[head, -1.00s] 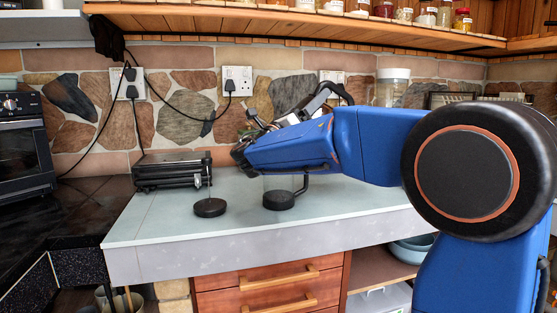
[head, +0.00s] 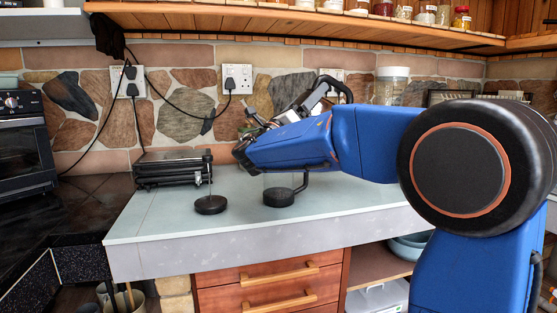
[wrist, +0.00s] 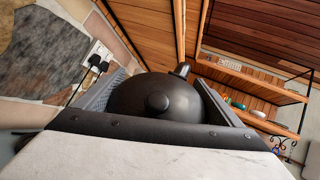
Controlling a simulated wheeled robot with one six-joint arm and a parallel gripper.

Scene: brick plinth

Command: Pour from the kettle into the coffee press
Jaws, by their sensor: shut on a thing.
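The black kettle (wrist: 145,95) fills the middle of the wrist view, its round body and knob facing the camera. My gripper (wrist: 158,88) is shut on it, with a grey finger on each side. In the head view my blue arm reaches left over the counter and hides most of the kettle. The coffee press (head: 279,197) stands on the counter below the arm; its black base and side handle show, and its upper part is hidden. Whether anything flows from the kettle cannot be seen.
A black disc with a thin upright rod (head: 210,205) stands left of the press. A black grill (head: 173,168) lies farther left, with cables to wall sockets. A lidded jar (head: 391,87) stands behind my arm. The counter's front strip (head: 330,222) is clear.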

